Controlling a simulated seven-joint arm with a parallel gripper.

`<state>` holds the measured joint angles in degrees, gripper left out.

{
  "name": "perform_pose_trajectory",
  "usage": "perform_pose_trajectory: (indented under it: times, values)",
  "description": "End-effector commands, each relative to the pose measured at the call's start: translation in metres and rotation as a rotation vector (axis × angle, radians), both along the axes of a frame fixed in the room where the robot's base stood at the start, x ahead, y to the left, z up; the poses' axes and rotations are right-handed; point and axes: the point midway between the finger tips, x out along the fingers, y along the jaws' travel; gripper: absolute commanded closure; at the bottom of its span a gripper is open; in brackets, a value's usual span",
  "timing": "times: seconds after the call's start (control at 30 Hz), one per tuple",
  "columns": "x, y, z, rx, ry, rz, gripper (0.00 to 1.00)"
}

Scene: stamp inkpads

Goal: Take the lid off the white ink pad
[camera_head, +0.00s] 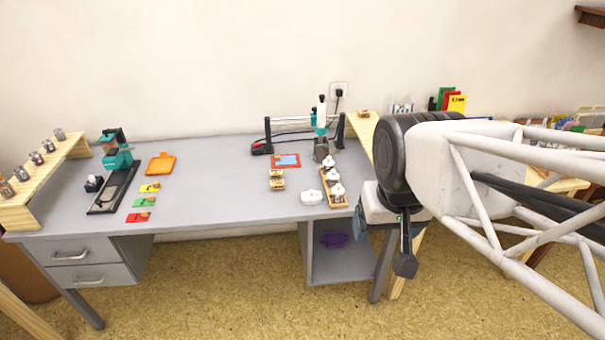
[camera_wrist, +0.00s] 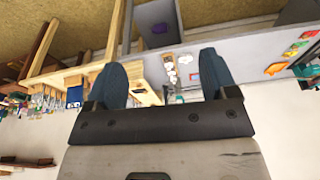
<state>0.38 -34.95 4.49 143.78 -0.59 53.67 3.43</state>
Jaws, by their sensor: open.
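A small white rounded object (camera_head: 312,197), which looks like the white ink pad with its lid on, sits near the front edge of the grey desk, right of centre. It also shows small in the wrist view (camera_wrist: 185,59), between the fingers. I cannot make out the seam between lid and base. My gripper (camera_head: 405,262) hangs in the air off the desk's right front corner, to the right of the pad and well apart from it. In the wrist view its two blue fingers (camera_wrist: 161,62) are spread apart with nothing held between them.
A wooden tray with white-topped stamps (camera_head: 335,188) stands just right of the pad. A wooden stamp stack (camera_head: 277,180) is to its left. Behind are an orange-framed pad (camera_head: 286,160) and a teal stamping device (camera_head: 321,135). The desk's middle (camera_head: 215,180) is clear.

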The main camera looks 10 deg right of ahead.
Motion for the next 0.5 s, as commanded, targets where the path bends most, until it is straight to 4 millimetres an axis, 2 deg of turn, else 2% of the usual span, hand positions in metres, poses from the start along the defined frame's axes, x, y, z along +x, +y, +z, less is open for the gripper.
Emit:
perform_pose_trajectory:
  times: [0.17,0.5]
  values:
    - [0.03,0.001,0.002,0.02,0.017,-0.08,0.21]
    - [0.111,0.005,-0.001,0.065,0.049,-0.299,0.21]
